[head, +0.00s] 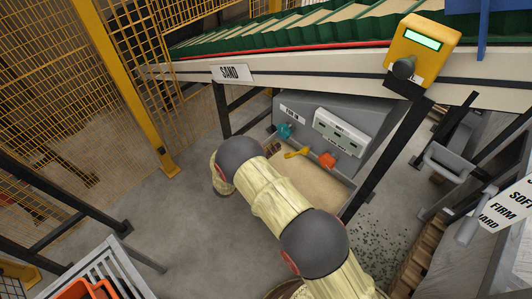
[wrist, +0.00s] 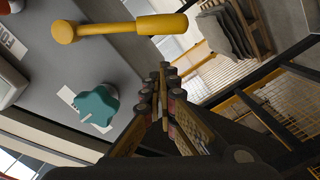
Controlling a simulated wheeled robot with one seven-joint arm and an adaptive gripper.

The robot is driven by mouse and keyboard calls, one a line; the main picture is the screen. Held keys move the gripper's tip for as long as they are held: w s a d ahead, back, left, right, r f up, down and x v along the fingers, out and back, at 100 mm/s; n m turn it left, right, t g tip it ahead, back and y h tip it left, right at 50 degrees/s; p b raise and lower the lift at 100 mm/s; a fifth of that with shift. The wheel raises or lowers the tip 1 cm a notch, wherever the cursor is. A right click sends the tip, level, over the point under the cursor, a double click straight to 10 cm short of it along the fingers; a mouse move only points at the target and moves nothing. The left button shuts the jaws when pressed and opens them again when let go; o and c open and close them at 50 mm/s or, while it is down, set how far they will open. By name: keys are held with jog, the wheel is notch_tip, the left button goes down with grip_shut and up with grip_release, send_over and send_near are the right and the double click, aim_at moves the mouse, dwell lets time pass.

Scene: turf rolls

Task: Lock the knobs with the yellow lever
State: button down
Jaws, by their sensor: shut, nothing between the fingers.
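The yellow lever (head: 297,152) is on the grey box under the conveyor, between a teal knob (head: 284,131) and an orange knob (head: 327,160). In the wrist view the yellow lever (wrist: 120,28) lies across the upper left, its round hub at the left end. The teal knob (wrist: 97,105) is below it, beside a white label. My gripper (wrist: 165,70) is shut and empty, apart from the lever and to the right of the teal knob in that picture.
The grey box (head: 280,110) carries a white panel (head: 340,133) above the knobs. A conveyor with a SAND sign (head: 231,73) runs above it, with a yellow control box (head: 422,48). Dark support legs flank the box. Yellow mesh fencing (head: 60,75) stands left; floor between is open.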

aim_at(287, 157)
jog(key=shift+s+d+f+b, duration=0.15)
jog(key=shift+s+d+f, duration=0.1)
jog(key=shift+d+f, duration=0.2)
jog(key=shift+s+d+f+b, duration=0.15)
jog(key=shift+s+d+f, duration=0.15)
jog(key=shift+d, duration=0.25)
jog(key=shift+d+f, duration=0.1)
jog(key=shift+s+d+f+n, duration=0.1)
jog(key=shift+f+n, duration=0.1)
jog(key=shift+n, duration=0.2)
jog(key=shift+s+d+f, duration=0.1)
jog(key=shift+f, duration=0.05)
jog(key=shift+s+d+f+n+p, duration=0.3)
jog(key=shift+d+f+n, duration=0.15)
jog(key=shift+n, duration=0.15)
jog(key=shift+s+d+f+n+p, duration=0.3)
jog(key=shift+f+n, duration=0.1)
jog(key=shift+n, duration=0.2)
jog(key=s+d+f+n+p, duration=0.1)
jog(key=s+d+n+p, duration=0.2)
jog(key=s+d+n, duration=0.3)
jog(key=shift+s+d+f+n+t, duration=0.35)
jog(key=shift+d+n, duration=1.05)
jog(key=shift+n, duration=0.5)
jog(key=shift+s, duration=0.1)
